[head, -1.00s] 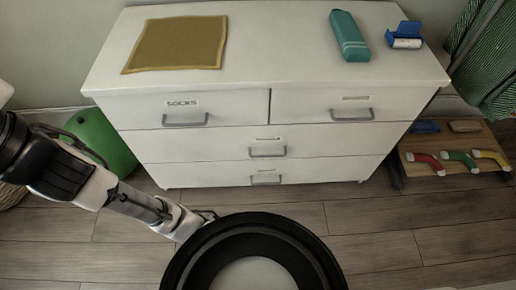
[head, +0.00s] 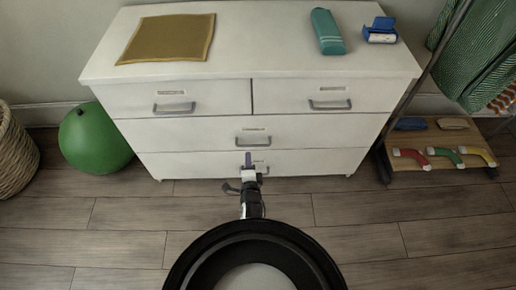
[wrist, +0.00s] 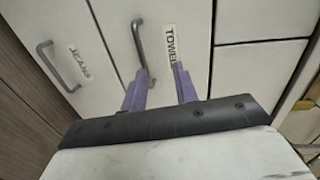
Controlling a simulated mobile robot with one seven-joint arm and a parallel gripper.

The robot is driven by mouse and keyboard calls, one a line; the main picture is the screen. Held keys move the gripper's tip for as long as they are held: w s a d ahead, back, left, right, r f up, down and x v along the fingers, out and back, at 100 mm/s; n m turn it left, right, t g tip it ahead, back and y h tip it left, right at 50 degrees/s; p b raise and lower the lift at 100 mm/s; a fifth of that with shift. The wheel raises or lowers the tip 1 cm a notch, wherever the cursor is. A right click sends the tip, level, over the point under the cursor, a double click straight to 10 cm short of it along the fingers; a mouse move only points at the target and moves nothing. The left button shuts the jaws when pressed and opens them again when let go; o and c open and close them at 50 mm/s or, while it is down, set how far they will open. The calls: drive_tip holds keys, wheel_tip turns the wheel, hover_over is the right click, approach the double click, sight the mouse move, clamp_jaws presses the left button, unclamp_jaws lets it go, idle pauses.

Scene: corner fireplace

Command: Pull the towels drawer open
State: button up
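The white dresser has a wide middle drawer (head: 190,132), which is the towels drawer, and it is shut. Its grey bar handle (head: 253,141) shows at the drawer's middle. In the wrist view the "TOWEL…" label (wrist: 171,44) is partly cut off by a finger, and the handle (wrist: 138,40) lies beside it. My gripper (head: 249,158) is in front of the dresser, just below that handle in the head view. Its two purple fingers (wrist: 160,85) are apart with nothing held. The handle's near end is close to the left finger; I cannot tell if they touch.
The bottom drawer's handle (wrist: 56,68) sits beside a "JEANS" label (wrist: 79,62). Two upper drawers are shut. A green ball (head: 95,140) and basket (head: 14,150) stand left, a rack (head: 440,165) right. The wooden floor in front is clear.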

wheel_tip(320, 180, down, 3)
drive_tip(key=s+d+m, duration=0.1)
drive_tip(key=s+d, duration=0.1)
drive_tip(key=shift+g+h, duration=0.3)
drive_tip(key=shift+b+x, duration=3.8)
drive_tip(key=shift+x, duration=3.1)
drive_tip(key=shift+d+r, duration=0.15)
drive_tip(key=shift+c, duration=0.2)
clamp_jaws()
